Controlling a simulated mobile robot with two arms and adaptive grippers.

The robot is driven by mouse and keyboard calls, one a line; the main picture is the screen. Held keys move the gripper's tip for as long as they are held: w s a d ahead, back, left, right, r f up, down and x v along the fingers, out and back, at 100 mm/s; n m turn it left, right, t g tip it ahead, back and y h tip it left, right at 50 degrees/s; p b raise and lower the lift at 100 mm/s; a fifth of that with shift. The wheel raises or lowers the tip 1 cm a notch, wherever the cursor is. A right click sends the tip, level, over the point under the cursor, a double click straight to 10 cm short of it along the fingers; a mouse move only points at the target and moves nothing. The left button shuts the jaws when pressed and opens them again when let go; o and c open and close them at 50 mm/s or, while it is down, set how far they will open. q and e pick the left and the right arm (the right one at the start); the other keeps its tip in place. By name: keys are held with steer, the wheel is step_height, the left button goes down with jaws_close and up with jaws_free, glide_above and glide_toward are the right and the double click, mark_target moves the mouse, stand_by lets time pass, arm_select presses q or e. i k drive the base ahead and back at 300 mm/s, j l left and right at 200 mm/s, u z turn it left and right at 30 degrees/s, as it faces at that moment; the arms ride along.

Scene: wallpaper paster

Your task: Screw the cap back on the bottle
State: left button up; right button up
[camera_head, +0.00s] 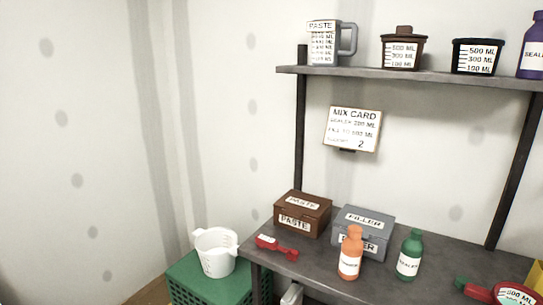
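An orange bottle (350,254) with a white label stands upright near the front edge of the grey workbench (308,268). A green bottle (410,255) with a white label stands upright to its right. A purple bottle (532,48) with a white label stands on the upper shelf, cut off by the right edge of the view. The orange and green bottles have tops of their own colour; I cannot tell whether these are caps. I see no loose cap. Neither of my grippers is in view.
A red scoop (277,248), brown paste box (302,214) and grey filler box (362,232) are on the workbench. A red-and-green item (505,293) is at its right. A white jug (215,252) stands on a green crate (200,280). The shelf (415,77) holds several containers.

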mark_target(412, 248)
steer(key=z, duration=1.35)
